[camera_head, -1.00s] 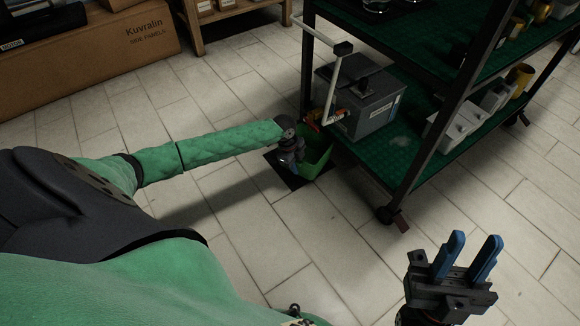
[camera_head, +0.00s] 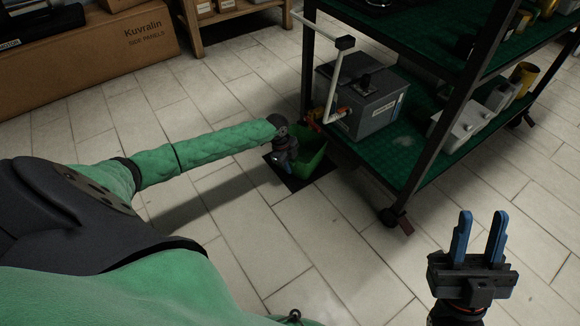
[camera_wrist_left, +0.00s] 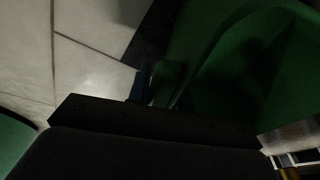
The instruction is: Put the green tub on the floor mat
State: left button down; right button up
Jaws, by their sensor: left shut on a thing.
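The green tub (camera_head: 312,158) is low over or on the black floor mat (camera_head: 292,184), beside the shelf cart. I cannot tell whether its base touches the mat. My left gripper (camera_head: 287,163) is at the tub's near left side and shut on its wall. In the left wrist view the tub (camera_wrist_left: 240,70) fills the upper right, with one blue finger (camera_wrist_left: 143,82) at its edge and a dark patch of mat (camera_wrist_left: 152,32) beyond. My right gripper (camera_head: 480,238) is open and empty over the floor at the lower right.
A cardboard box (camera_head: 110,50) lies at the upper left. The tiled floor in front is clear.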

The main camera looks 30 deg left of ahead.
pick_arm(q)
jog(key=c, duration=1.3)
grip_release()
jog(key=shift+f, duration=0.1)
jog(key=shift+o, duration=0.2)
